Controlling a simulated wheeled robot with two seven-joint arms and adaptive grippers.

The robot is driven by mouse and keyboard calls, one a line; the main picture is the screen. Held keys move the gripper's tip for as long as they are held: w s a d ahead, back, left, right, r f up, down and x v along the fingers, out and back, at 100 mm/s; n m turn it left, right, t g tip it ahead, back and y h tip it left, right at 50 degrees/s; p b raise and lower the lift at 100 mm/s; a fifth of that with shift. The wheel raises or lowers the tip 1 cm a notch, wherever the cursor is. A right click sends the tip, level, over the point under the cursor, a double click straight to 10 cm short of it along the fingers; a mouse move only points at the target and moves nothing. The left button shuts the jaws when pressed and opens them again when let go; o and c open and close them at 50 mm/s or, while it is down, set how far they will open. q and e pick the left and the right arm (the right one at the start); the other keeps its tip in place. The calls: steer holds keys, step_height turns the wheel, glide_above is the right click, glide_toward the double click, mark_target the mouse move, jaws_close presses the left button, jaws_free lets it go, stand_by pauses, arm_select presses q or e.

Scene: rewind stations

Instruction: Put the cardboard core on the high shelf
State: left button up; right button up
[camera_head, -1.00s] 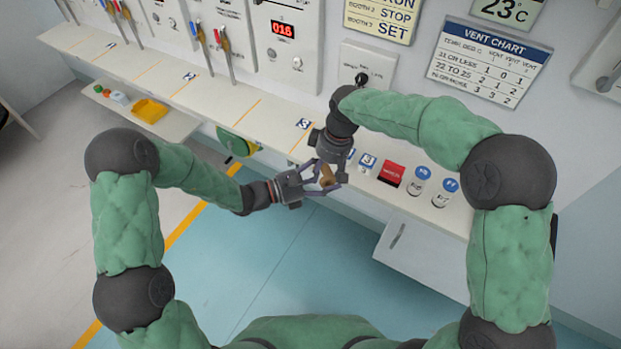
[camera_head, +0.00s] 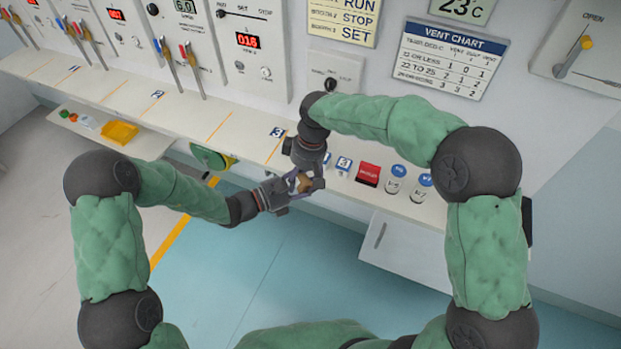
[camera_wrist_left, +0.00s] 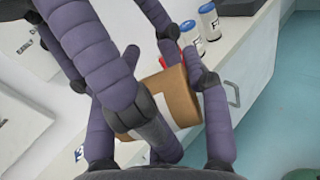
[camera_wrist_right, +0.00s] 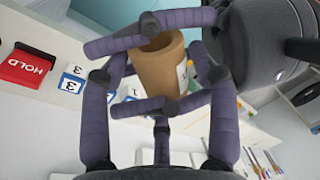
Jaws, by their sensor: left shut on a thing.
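The cardboard core (camera_head: 305,184) is a short brown tube held in the air between my two grippers, in front of the long white ledge. It shows in the left wrist view (camera_wrist_left: 178,92) with a pale label, and in the right wrist view (camera_wrist_right: 157,68) with its open end visible. My left gripper (camera_head: 296,187) is shut on the core from the left. My right gripper (camera_head: 306,181) reaches down from above, its fingers around the core; overlapping fingers hide whether they grip it. The long ledge (camera_head: 232,118) is the higher of the shelf surfaces in view.
A red block (camera_head: 368,174) and two white jars with blue lids (camera_head: 395,178) stand on the ledge right of the grippers. A lower shelf at left bears a yellow tray (camera_head: 120,132). Wall panels with levers stand behind.

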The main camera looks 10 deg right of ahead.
steer(key=shift+o, duration=0.3)
